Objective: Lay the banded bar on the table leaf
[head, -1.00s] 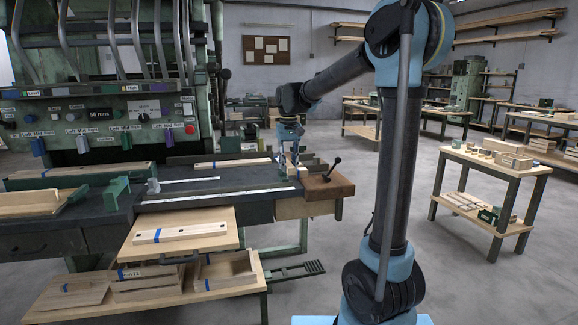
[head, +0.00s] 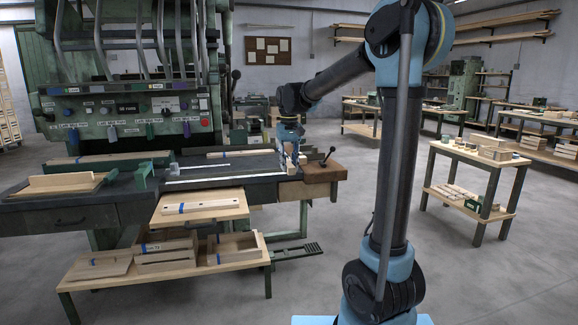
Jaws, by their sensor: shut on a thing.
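My gripper (head: 290,158) is at the right end of the machine bench, beside the wooden end block. It is small in view and seems shut on a pale wooden piece (head: 292,170), largely hidden by the fingers; I see no band on it. The table leaf (head: 235,211) is a pale board jutting from the bench front. A pale bar with a blue band (head: 200,205) lies flat on it, left of and below my gripper.
A low shelf (head: 165,265) under the leaf holds wooden boxes and a panel. A wooden tray (head: 62,185) sits at the bench's left end. A dark lever (head: 328,155) stands on the end block (head: 322,173).

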